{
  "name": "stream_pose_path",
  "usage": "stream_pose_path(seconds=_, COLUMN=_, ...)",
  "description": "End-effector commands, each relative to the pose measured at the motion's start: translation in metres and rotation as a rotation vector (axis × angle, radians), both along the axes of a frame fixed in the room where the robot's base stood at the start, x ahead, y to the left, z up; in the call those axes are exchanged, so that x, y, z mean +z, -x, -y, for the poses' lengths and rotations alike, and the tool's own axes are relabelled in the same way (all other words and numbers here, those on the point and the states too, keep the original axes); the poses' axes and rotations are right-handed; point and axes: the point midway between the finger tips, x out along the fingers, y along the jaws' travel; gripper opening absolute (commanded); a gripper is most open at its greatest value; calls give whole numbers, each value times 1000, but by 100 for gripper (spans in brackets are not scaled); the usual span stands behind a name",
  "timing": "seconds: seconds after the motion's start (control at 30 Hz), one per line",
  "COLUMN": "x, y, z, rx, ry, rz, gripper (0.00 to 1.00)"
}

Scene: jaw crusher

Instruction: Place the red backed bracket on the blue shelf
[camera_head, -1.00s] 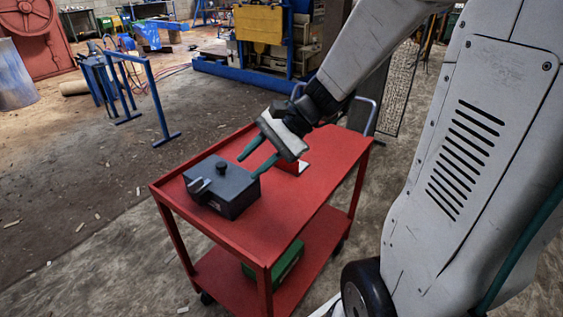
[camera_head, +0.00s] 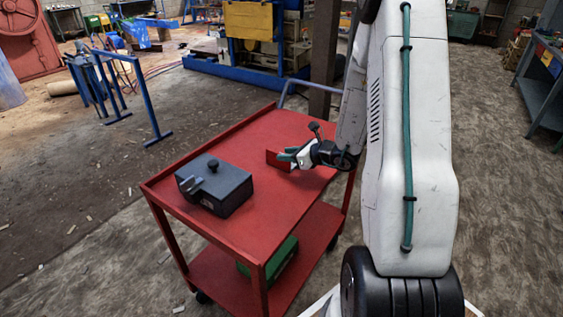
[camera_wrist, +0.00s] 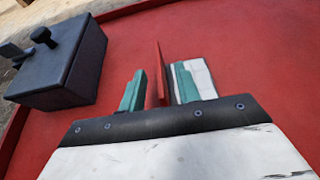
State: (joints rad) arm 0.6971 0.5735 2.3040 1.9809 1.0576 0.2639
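The red backed bracket (camera_head: 277,160) stands on the red cart's top, to the right of the dark box. In the wrist view its upright red plate (camera_wrist: 157,78) rises between my two green fingers, with a white base (camera_wrist: 205,79) on its right. My gripper (camera_head: 284,157) is low over the cart, with its fingers on either side of the plate. The wrist view shows my gripper (camera_wrist: 160,90) open, with a gap right of the plate; contact on the left is unclear. A blue-grey shelf unit (camera_head: 543,97) stands at the right edge.
The dark grey box (camera_head: 215,187) with a knob and lever sits on the left of the red cart (camera_head: 243,239). A green box (camera_head: 270,258) lies on the cart's lower shelf. A blue rail (camera_head: 150,98) stands behind left. Open floor lies right of my arm.

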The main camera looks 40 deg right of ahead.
Motion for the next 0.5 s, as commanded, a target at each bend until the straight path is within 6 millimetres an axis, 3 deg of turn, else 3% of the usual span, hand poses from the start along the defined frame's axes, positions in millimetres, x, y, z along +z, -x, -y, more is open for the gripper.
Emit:
stream_pose_path(seconds=0.2, x=-12, y=-28, z=-13, rx=4, ry=0, rz=1, gripper=33)
stream_pose_path(seconds=0.5, x=-15, y=-35, z=-15, rx=1, ry=2, rz=1, gripper=33)
